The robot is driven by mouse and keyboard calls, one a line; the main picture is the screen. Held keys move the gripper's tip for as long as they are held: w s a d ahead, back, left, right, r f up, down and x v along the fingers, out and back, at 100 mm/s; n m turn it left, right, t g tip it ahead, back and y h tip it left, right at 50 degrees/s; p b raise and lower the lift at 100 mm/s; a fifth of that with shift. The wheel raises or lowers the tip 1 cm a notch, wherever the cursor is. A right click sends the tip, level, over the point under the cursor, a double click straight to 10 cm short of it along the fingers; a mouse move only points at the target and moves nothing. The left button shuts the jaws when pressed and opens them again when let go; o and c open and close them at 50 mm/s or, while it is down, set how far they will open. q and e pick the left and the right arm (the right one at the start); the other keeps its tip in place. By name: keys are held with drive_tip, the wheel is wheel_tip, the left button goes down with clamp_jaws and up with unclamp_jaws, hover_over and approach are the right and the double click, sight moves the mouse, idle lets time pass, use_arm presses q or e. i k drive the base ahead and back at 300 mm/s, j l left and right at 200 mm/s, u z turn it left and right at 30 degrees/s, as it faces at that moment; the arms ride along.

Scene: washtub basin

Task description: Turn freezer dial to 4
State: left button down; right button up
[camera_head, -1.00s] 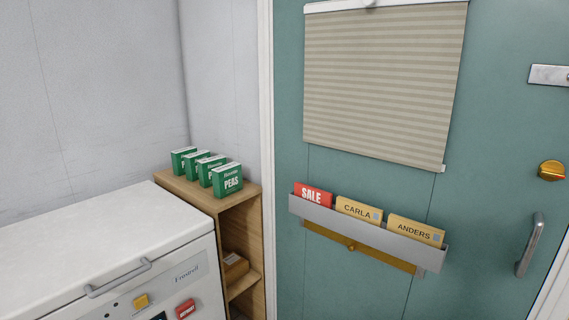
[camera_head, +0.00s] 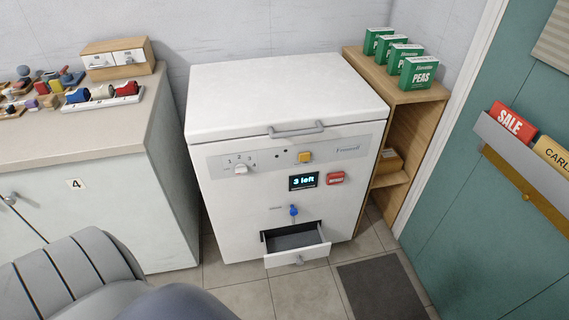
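The white chest freezer (camera_head: 220,200) stands in the middle of the view with its lid shut. The knob's pointer is too small to read. A display (camera_head: 303,181) below the panel reads "3 left". Neither of my grippers is in view.
An open drawer (camera_head: 298,257) juts from the freezer's lower front, below a blue key-like knob (camera_head: 293,210). A counter (camera_head: 80,130) stands left, a shelf with pea boxes (camera_head: 420,73) right. A grey chair back (camera_head: 70,270) is at lower left. Tiled floor lies in front.

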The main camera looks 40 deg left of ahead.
sight(240, 168)
drive_tip(key=u, duration=1.5)
